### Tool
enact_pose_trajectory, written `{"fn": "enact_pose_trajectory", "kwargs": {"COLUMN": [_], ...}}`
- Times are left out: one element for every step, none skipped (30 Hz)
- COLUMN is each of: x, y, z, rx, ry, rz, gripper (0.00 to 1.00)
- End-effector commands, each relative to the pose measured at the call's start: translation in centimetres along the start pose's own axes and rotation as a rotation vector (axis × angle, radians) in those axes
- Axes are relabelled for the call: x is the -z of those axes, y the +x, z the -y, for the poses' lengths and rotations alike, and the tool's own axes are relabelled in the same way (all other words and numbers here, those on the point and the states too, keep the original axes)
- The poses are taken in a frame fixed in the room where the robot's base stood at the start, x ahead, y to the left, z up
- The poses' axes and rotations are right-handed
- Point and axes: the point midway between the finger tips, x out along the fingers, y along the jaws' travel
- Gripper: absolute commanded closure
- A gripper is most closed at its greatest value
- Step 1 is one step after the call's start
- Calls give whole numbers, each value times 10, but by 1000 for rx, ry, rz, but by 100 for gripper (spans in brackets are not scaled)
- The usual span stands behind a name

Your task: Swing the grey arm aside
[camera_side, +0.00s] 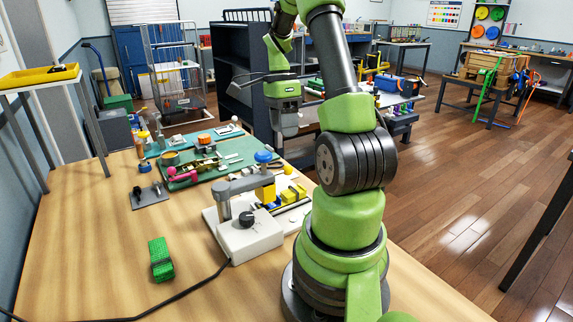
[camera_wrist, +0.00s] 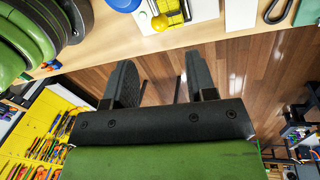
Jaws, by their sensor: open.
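The grey arm (camera_side: 244,184) is a flat bar on a grey post, reaching across a white base unit (camera_side: 252,239) with a black knob. A yellow block (camera_side: 265,193) sits under its far end, and a blue knob (camera_side: 263,156) shows just behind that end. My gripper (camera_wrist: 159,62) is open in the wrist view, with only wooden floor between its fingers. In the side view it hangs behind and right of the grey arm, apart from it. My own arm stands in front of the unit's right side.
A green strap bundle (camera_side: 161,259) lies on the table left of the unit, near a black cable (camera_side: 176,297). A green board (camera_side: 180,180) with small parts is behind. A grey plate (camera_side: 149,195) lies at left. The front left tabletop is mostly clear.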

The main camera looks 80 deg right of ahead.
Motion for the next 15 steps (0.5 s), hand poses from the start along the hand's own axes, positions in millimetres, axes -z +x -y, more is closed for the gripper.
{"fn": "enact_pose_trajectory", "kwargs": {"x": [0, 0, 0, 0, -1, -1, -1, -1, -1, -1, -1, -1, -1, -1, -1], "y": [5, 9, 15, 20, 26, 34, 40, 46, 54, 59, 64, 70, 75, 79, 83], "z": [0, -1, -1, -1, -1, -1, -1, -2, -2, -1, -1, -1, -1, -1, -1], "rx": [-4, -5, -6, -6, -7, -7, -8, -7, -7, -7, -6, -6, -4, -4, -4], "ry": [2, 2, -1, -1, -1, -2, -3, -1, -3, -3, -2, -2, -3, -4, -3], "rz": [1, 1, 1, 1, 1, 1, 1, 2, 1, 1, 1, 2, 1, 1, 1], "gripper": [49, 49, 49, 49, 49, 49, 49, 49, 49, 49, 49, 49, 49, 49, 49]}}
